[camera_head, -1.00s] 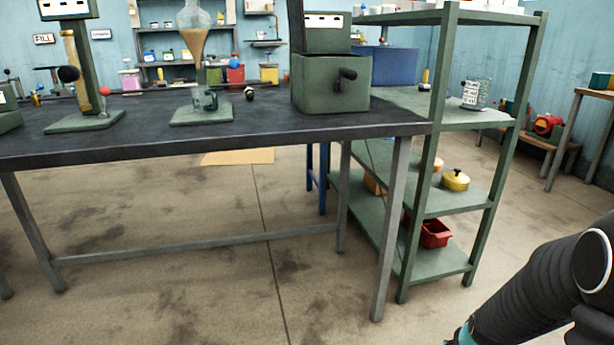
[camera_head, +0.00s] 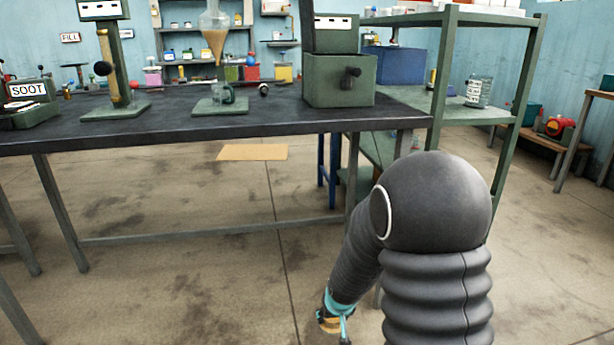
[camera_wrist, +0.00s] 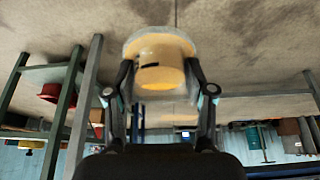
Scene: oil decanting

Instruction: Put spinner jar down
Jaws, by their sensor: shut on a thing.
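The spinner jar (camera_wrist: 160,68) is amber-yellow with a pale, wider rim and a small dark mark on its side. It sits between the two fingers of my gripper (camera_wrist: 159,78), which is shut on it, above the floor. In the head view my gripper (camera_head: 336,324) is low in front of the bench, at the bottom edge. Only a yellowish bit of the jar (camera_head: 329,324) shows there; the rest is hidden or out of frame.
The dark-topped bench (camera_head: 190,132) carries a green stand with a glass funnel (camera_head: 214,40), a green crank box (camera_head: 338,80), a press-like stand (camera_head: 114,108) and a box labelled SOOT (camera_head: 30,108). A green shelf rack (camera_head: 438,85) stands right. Bare bench top shows along the front.

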